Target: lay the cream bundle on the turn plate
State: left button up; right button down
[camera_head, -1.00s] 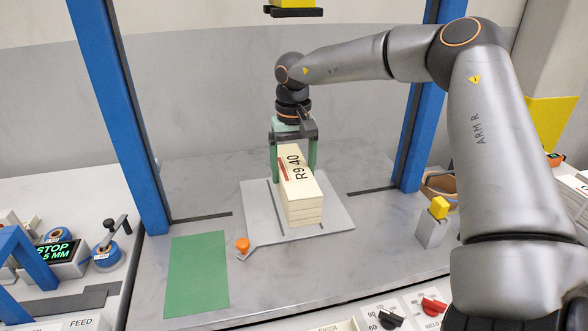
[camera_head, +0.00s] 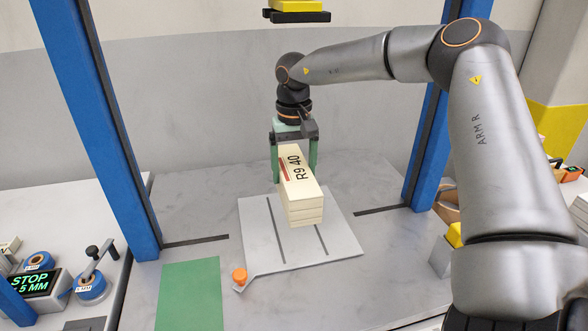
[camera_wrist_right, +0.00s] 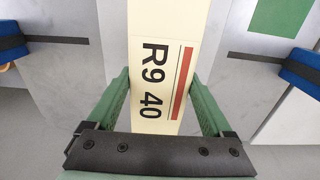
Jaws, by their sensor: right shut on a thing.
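The cream bundle (camera_head: 302,188) is a stack of cream layers marked "R9 40" with a red stripe. My right gripper (camera_head: 295,160) has its green fingers shut on the bundle's far end. In the right wrist view the bundle (camera_wrist_right: 160,60) lies between the two green fingers (camera_wrist_right: 160,105). The turn plate (camera_head: 335,245) is a pale square plate with dark slots and an orange knob (camera_head: 239,276) at its front left corner. The bundle is over the plate in the head view, hiding its middle; it appears held above it. My left gripper is not in view.
Blue posts (camera_head: 100,130) stand at both sides of the grey table. A green mat (camera_head: 188,295) lies front left of the plate. A yellow-and-black part (camera_head: 296,11) hangs above. A "STOP 5 MM" display (camera_head: 36,284) and a crank (camera_head: 93,270) are at left.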

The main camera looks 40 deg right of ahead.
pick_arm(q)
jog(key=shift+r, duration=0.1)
pick_arm(e)
jog(key=shift+a+r, duration=0.1)
jog(key=shift+r, duration=0.1)
jog(key=shift+f+b, duration=0.85)
jog(key=shift+f, duration=0.45)
notch_tip(320, 180, down, 4)
jog(key=b, duration=0.3)
jog(key=shift+f, duration=0.1)
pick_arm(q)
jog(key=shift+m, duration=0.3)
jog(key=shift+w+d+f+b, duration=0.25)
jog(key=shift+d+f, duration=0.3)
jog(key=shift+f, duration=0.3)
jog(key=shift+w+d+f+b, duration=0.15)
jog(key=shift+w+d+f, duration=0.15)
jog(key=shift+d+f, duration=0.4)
pick_arm(e)
jog(key=shift+f, duration=0.55)
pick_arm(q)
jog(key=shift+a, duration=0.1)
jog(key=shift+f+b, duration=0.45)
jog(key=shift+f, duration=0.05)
pick_arm(e)
jog(key=shift+f, duration=0.55)
